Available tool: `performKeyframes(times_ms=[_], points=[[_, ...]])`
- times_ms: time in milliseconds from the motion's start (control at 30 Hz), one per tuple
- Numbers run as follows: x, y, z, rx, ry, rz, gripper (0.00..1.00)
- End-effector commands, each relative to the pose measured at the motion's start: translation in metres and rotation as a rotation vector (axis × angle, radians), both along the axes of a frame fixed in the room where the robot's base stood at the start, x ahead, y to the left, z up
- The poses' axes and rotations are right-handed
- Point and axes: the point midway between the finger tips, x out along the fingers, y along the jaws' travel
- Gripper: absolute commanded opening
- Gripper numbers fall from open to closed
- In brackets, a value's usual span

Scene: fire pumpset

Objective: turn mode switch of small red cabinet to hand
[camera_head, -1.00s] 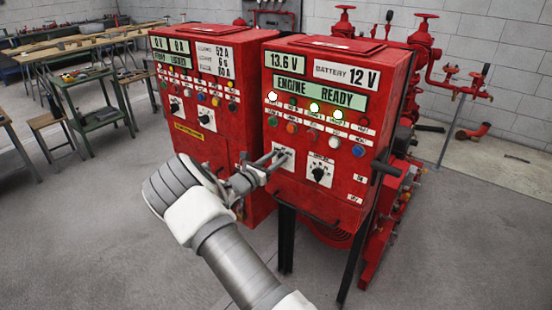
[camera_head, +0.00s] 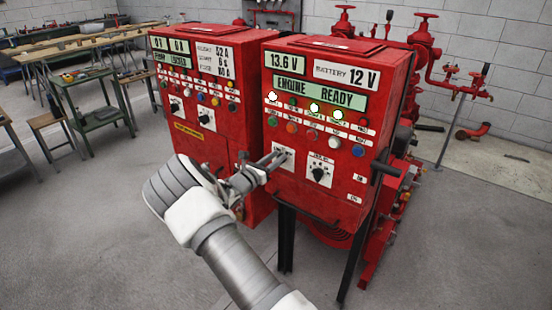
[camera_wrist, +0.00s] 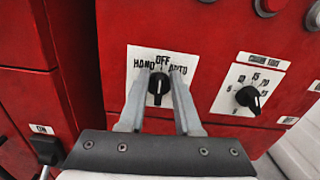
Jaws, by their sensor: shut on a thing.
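The small red cabinet (camera_head: 330,130) stands at the centre right in the head view, with an ENGINE READY display. Its mode switch (camera_wrist: 158,88) is a black knob on a white plate marked HAND at left, OFF at top and AUTO at right. Its pointer stands up, toward OFF. My gripper (camera_wrist: 158,80) has one finger on each side of the knob and is shut on it. In the head view, my gripper (camera_head: 276,159) reaches the cabinet's front from the left, and its fingers partly cover the switch plate (camera_head: 285,153).
A second black rotary switch (camera_wrist: 248,98) with numbers sits close right of the mode switch. Coloured buttons and lamps lie above. Another red cabinet (camera_head: 205,140) stands at left. A black handle (camera_wrist: 47,150) is at lower left in the wrist view.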

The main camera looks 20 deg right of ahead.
Motion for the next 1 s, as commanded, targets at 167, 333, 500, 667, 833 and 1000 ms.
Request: performKeyframes(times_ms=[167, 333, 500, 667, 833, 1000], points=[[0.0019, 0.0021, -0.0003, -0.063, 0.095, 0.002, 0.0], [0.0037, 0.0036, -0.0008, -0.14, 0.214, 0.002, 0.0], [0.0055, 0.0046, -0.0022, -0.222, 0.337, 0.002, 0.0], [0.007, 0.0054, -0.0035, -0.288, 0.439, 0.001, 0.0], [0.0079, 0.0061, -0.0054, -0.346, 0.526, 0.002, 0.0], [0.0087, 0.0067, -0.0065, -0.382, 0.582, 0.002, 0.0]])
